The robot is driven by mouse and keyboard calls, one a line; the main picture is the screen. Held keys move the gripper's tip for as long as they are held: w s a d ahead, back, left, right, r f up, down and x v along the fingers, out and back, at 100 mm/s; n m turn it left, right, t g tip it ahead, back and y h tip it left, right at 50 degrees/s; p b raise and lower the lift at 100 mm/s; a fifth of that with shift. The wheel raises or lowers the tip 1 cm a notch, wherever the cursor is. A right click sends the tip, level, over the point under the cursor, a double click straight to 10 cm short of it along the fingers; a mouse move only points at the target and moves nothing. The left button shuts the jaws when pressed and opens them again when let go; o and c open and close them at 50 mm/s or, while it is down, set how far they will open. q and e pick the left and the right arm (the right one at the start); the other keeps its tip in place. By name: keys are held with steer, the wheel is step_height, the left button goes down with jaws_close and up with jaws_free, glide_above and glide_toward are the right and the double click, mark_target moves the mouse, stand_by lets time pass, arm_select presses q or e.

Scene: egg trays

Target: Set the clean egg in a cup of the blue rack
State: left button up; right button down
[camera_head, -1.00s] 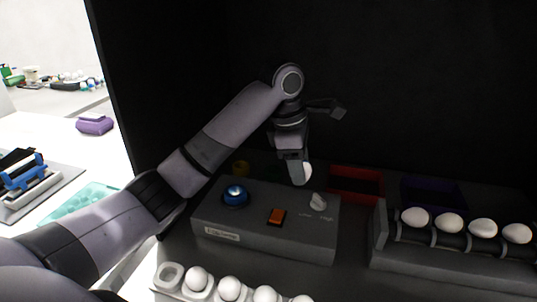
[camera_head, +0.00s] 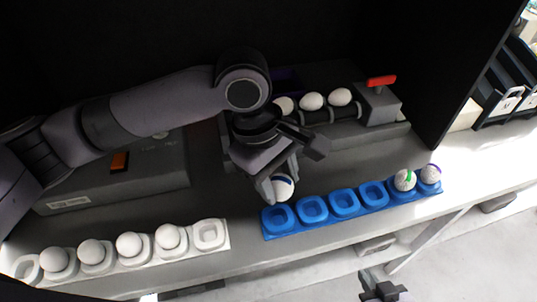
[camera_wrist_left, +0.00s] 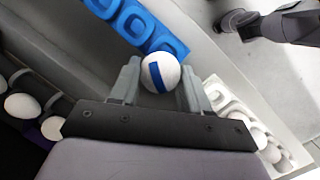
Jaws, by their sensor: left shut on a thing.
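My left gripper (camera_head: 277,190) is shut on a white egg (camera_head: 284,188) with a blue stripe. The egg also shows between the fingers in the left wrist view (camera_wrist_left: 160,73). It is beside the back edge of the blue rack (camera_head: 328,222), near its left end; I cannot tell its exact height. The rack has several empty cups at its left and middle. Its two right cups hold eggs, one with a green mark (camera_head: 405,180) and one with a purple mark (camera_head: 430,174). My right gripper (camera_head: 384,290) is low at the bottom edge, away from the rack; its jaw opening is unclear.
Behind are a roller stand with eggs (camera_head: 312,101), a red handle (camera_head: 382,82) and a grey control box (camera_head: 110,175). A dark wall edge rises at right.

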arm_select(q)
steer(key=shift+a+f+b, duration=0.1)
steer(key=shift+f+b, duration=0.35)
steer(key=shift+f, duration=0.2)
step_height(320, 180, down, 4)
steer(key=b, duration=0.4)
steer(key=shift+r, duration=0.25)
steer(key=shift+f+p, duration=0.55)
steer(key=shift+f, duration=0.85)
steer(key=shift+f, duration=0.55)
steer(key=o, duration=0.7)
